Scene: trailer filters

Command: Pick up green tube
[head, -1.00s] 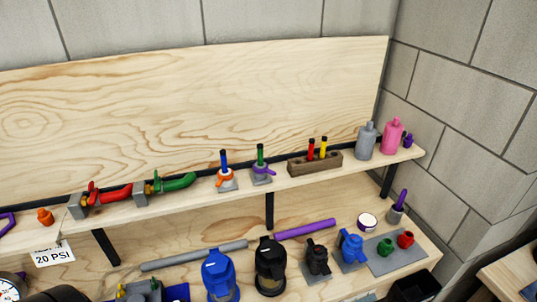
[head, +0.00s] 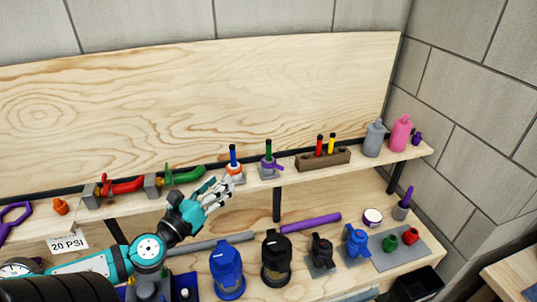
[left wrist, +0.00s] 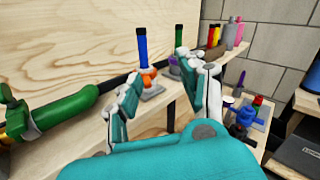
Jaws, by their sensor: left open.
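A slim green tube (head: 268,149) with a dark top stands upright in a purple ring holder (head: 270,166) on the upper shelf. In the left wrist view the green tube (left wrist: 179,36) stands beyond the right finger, its lower part hidden. A green curved pipe (head: 186,176) lies further left on the same shelf; it also shows in the left wrist view (left wrist: 58,110). My left gripper (head: 216,190) is open and empty, just in front of the shelf edge, left of and apart from the tube. In the left wrist view a blue tube (left wrist: 142,45) shows between its fingers.
The blue tube (head: 233,155) stands in an orange holder (head: 233,169), left of the green one. A wooden block (head: 322,160) with red and yellow tubes is to the right. A grey bar (head: 210,243), a purple bar (head: 311,223) and filter housings are on the lower shelf.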

